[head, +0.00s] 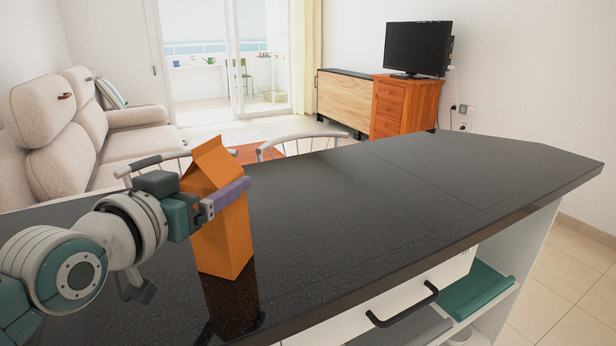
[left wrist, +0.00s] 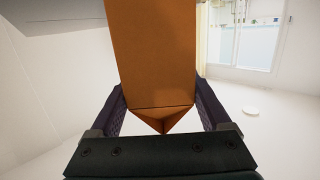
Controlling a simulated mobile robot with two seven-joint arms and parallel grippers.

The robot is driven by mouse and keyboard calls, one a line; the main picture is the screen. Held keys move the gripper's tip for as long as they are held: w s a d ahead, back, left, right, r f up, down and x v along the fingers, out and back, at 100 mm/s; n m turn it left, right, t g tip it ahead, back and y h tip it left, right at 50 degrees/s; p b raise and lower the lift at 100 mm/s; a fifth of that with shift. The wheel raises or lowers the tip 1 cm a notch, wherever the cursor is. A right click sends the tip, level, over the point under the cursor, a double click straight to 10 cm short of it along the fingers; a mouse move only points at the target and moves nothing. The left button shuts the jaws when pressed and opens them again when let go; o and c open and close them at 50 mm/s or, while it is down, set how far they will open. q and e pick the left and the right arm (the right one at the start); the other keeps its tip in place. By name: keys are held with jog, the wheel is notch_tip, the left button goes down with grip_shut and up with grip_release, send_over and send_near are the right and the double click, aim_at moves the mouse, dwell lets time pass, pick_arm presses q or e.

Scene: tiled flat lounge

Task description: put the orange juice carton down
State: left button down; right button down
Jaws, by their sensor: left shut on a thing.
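The orange juice carton (head: 222,238) is a plain orange box with a gabled top. It stands upright at the near left part of the dark countertop (head: 350,215). Its lower edge meets its reflection closely, so it is touching the top or very slightly above it; I cannot tell which. My left gripper (head: 222,196) comes in from the left and is shut on the carton's upper half, with a purple finger across its side. In the left wrist view the carton (left wrist: 155,55) sits between both fingers. My right gripper is not in view.
The countertop to the right of the carton is bare. Metal chair backs (head: 300,140) rise behind its far edge. A drawer handle (head: 402,306) and a shelf with a green item (head: 475,290) are below the front edge. A sofa (head: 65,125) stands beyond.

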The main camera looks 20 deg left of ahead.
pick_arm(q)
grip_release()
jog(key=shift+s+r, duration=0.1)
jog(key=shift+r, duration=0.05)
jog(key=shift+s, duration=0.35)
jog(key=s+r+p, duration=0.2)
jog(key=s, duration=0.9)
jog(key=s+d+f+m+g+h, duration=0.2)
jog(key=s+d+f+g, duration=0.2)
jog(key=d+f+g, duration=0.25)
jog(key=s+d+f+g, duration=0.2)
jog(key=s+g, duration=0.4)
jog(key=s, duration=0.5)
jog(key=shift+d+f+m+y, duration=0.3)
jog(key=shift+d+f+m, duration=0.1)
jog(key=shift+d, duration=0.3)
